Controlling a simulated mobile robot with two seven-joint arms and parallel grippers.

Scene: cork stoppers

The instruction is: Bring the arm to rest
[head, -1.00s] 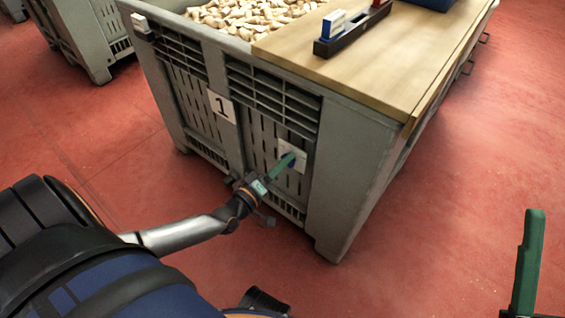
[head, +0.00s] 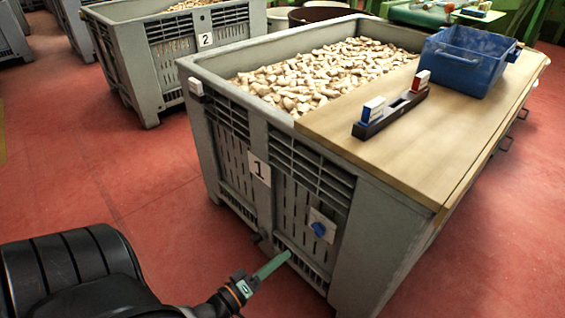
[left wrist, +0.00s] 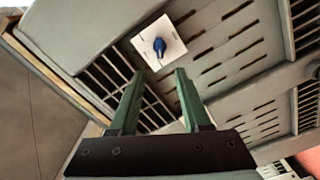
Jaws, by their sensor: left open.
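My left gripper (head: 287,257) is low in the head view, in front of the grey crate marked 1 (head: 378,240). Its two green fingers are apart and empty in the left wrist view (left wrist: 158,76). A blue knob (head: 319,229) on a white plate (head: 325,218) is on the crate's side, up and right of the fingertips in the head view. In the left wrist view the knob (left wrist: 159,48) shows beyond the open fingers, and they do not hold it. My right gripper is out of view.
Crate 1 holds many corks (head: 315,75). Its wooden top (head: 425,135) bears a black holder (head: 390,115) with blue-white and red-white blocks, and a blue bin (head: 468,60). Crate 2 (head: 135,65) stands behind. The red floor (head: 150,205) at left is clear.

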